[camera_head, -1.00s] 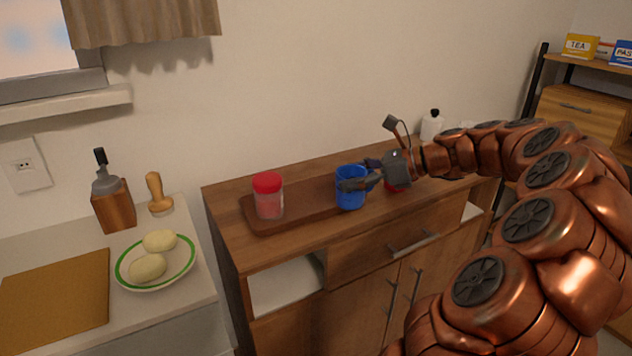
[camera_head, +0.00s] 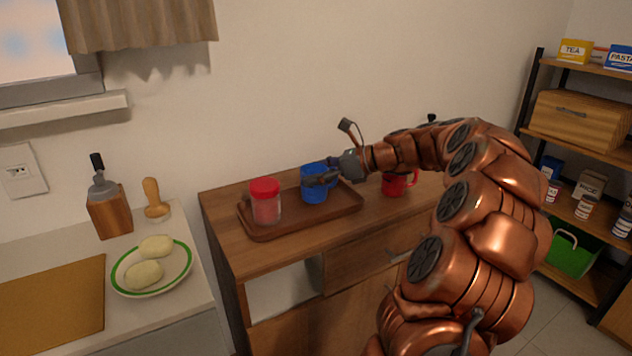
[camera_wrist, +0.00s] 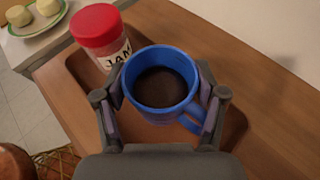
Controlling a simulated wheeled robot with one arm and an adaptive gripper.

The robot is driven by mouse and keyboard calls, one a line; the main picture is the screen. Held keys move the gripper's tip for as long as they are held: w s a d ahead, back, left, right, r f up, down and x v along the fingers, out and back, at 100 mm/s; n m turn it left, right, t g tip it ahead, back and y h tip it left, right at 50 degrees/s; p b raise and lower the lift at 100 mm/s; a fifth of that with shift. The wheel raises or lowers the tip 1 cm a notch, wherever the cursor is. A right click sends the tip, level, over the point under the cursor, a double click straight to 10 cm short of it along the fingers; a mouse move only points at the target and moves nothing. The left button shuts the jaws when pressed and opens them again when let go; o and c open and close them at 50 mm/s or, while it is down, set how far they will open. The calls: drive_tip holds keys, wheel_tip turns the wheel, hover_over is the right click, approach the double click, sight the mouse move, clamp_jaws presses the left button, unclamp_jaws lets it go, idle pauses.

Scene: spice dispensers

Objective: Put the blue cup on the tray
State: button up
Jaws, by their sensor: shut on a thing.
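The blue cup (camera_head: 314,186) is upright at the brown wooden tray (camera_head: 349,203), right of the red-lidded jar. In the wrist view the blue cup (camera_wrist: 160,84) has dark contents, and its handle points to the lower right. My gripper (camera_head: 325,178) is shut on the cup, with a finger on each side of it in the wrist view (camera_wrist: 160,108). The cup is over the tray's area; I cannot tell whether its base touches the tray. The tray's rim shows around it.
A jar with a red lid (camera_head: 265,202) stands on the tray's left part, close to the cup. A red mug (camera_head: 398,183) stands on the cabinet to the right of the tray. A plate (camera_head: 152,267) with pale round food is on the left counter.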

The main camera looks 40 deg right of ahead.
drive_tip(key=shift+f, duration=1)
drive_tip(key=shift+f, duration=0.1)
drive_tip(key=o, duration=1.5)
drive_tip(key=shift+c, duration=0.2)
drive_tip(key=shift+s+d, duration=0.1)
drive_tip(key=v, duration=1.1)
drive_tip(key=shift+s+d+r, duration=0.2)
drive_tip(key=shift+s+r, duration=0.05)
drive_tip(key=shift+r, duration=0.05)
